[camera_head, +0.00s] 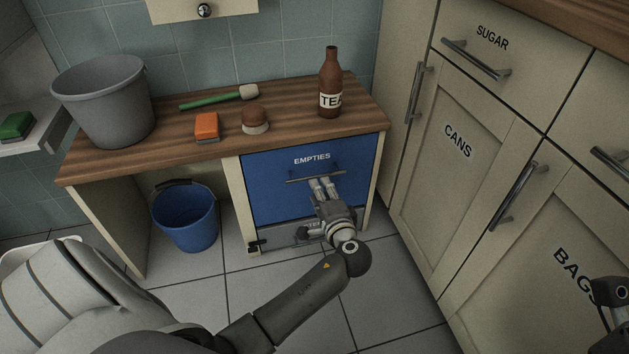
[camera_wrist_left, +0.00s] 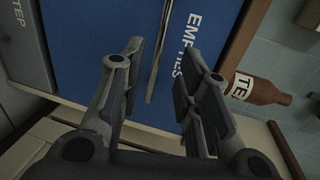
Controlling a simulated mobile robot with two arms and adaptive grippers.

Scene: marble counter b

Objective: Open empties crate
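The blue empties crate front (camera_head: 275,205), labelled EMPTIES, sits under the wooden counter and looks shut. Its metal bar handle (camera_head: 300,179) runs across below the label. My left gripper (camera_head: 324,183) is at the right part of the handle, fingers pointing at the blue front. In the left wrist view the handle (camera_wrist_left: 158,60) shows between the spread fingers of my left gripper (camera_wrist_left: 164,62), with a gap on each side. I cannot tell whether the fingertips reach past the bar. A dark part of my right gripper (camera_head: 611,300) shows at the right edge; its fingers are not clear.
On the counter (camera_head: 290,140) stand a grey bucket (camera_head: 105,105), an orange sponge (camera_head: 207,127), a brush (camera_head: 255,120) and a brown bottle (camera_head: 330,80). A blue bucket (camera_head: 185,220) stands left of the crate. Cream cabinets (camera_head: 440,190) close in the right side. Tiled floor in front is clear.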

